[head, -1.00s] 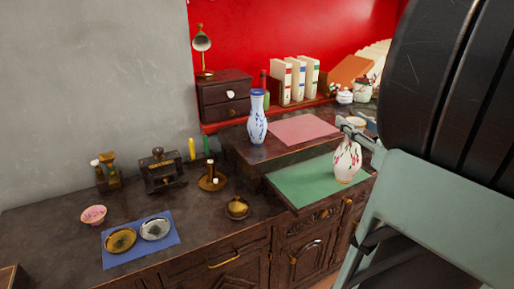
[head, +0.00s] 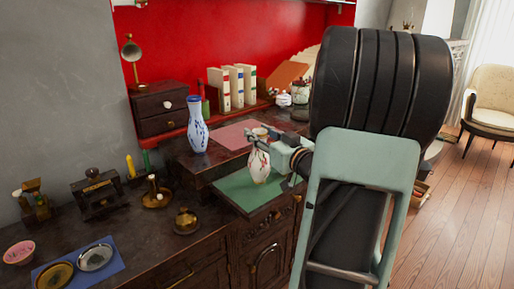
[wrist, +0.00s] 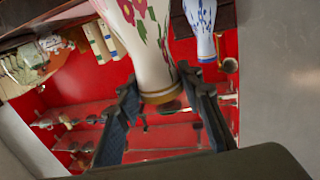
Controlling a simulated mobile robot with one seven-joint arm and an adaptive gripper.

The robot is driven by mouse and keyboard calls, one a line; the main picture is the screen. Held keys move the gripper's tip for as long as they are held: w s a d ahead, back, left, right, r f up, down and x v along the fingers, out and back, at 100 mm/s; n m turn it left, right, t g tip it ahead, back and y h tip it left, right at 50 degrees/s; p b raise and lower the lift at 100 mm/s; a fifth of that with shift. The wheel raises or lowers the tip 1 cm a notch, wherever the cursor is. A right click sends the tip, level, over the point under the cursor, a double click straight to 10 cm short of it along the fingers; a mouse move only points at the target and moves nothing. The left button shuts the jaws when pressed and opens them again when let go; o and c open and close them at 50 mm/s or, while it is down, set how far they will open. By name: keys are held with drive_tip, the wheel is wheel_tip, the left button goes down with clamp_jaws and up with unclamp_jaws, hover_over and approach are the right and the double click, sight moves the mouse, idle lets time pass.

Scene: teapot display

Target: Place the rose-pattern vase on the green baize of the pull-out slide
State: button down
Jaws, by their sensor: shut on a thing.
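The rose-pattern vase (head: 259,167), white with red flowers, is upright over the green baize (head: 238,190) of the pull-out slide in the head view. I cannot tell whether its base touches the baize. My gripper (head: 264,141) is at the vase's top, coming in from the right. In the wrist view the vase (wrist: 150,45) shows its gold rim between the two dark fingers of my gripper (wrist: 158,82), which are shut on its neck. My arm hides part of the slide's right side.
A blue-and-white vase (head: 197,126) stands on the raised top to the left, beside a pink mat (head: 232,136). A brass pot (head: 186,221) and a candlestick (head: 156,195) stand left of the slide. Books (head: 237,86) stand behind. The baize left of the vase is clear.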

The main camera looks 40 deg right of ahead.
drive_tip(key=shift+w+f+b, duration=0.2)
drive_tip(key=shift+f+b, duration=0.2)
drive_tip(key=shift+f, duration=0.5)
drive_tip(key=shift+w+f+b, duration=0.15)
drive_tip(key=shift+f+b, duration=0.25)
drive_tip(key=shift+f, duration=0.5)
drive_tip(key=shift+f, duration=0.2)
drive_tip(key=c, duration=1.3)
unclamp_jaws()
drive_tip(key=shift+r, duration=0.25)
drive_tip(key=s, duration=0.4)
drive_tip(key=s+p, duration=0.1)
drive_tip(key=s, duration=0.3)
drive_tip(key=s+a, duration=0.1)
drive_tip(key=s, duration=0.3)
drive_tip(key=shift+f+p, duration=0.1)
drive_tip(key=shift+p, duration=0.3)
